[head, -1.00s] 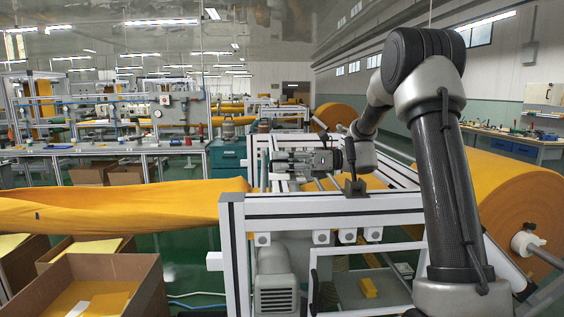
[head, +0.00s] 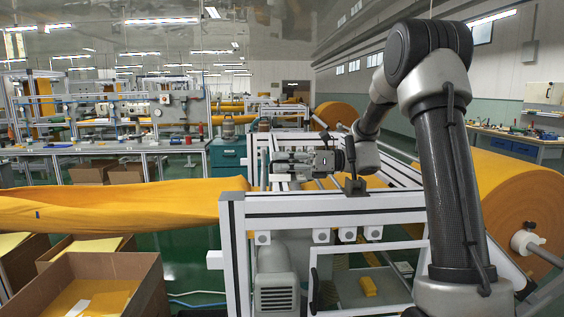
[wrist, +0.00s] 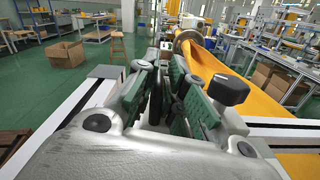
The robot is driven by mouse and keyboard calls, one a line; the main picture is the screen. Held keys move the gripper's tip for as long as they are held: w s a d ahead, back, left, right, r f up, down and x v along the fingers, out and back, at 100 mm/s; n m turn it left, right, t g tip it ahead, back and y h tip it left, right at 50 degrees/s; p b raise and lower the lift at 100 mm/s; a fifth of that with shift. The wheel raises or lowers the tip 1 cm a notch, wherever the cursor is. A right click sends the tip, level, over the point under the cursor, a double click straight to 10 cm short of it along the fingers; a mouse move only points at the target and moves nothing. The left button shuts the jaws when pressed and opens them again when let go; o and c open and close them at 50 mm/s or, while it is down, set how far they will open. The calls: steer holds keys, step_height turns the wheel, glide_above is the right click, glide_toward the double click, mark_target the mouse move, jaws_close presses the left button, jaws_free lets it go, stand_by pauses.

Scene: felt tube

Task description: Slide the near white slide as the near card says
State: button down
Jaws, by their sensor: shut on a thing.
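My gripper (head: 274,166) is over the white-framed machine, pointing left in the head view. Its green-padded fingers also show in the wrist view (wrist: 168,60). They are close together on a small pale part at their tips, which I take to be the near white slide. The fingers hide most of that part. I cannot make out the near card or any writing on it in either view.
An open cardboard box (head: 135,285) stands on the floor at lower left.

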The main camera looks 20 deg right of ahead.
steer(key=c, duration=1.5)
jaws_free()
steer(key=d, duration=0.4)
steer(key=s+d, duration=0.1)
steer(key=d, duration=0.3)
steer(key=s+d, duration=0.1)
steer(key=d, duration=0.3)
steer(key=shift+s, duration=0.1)
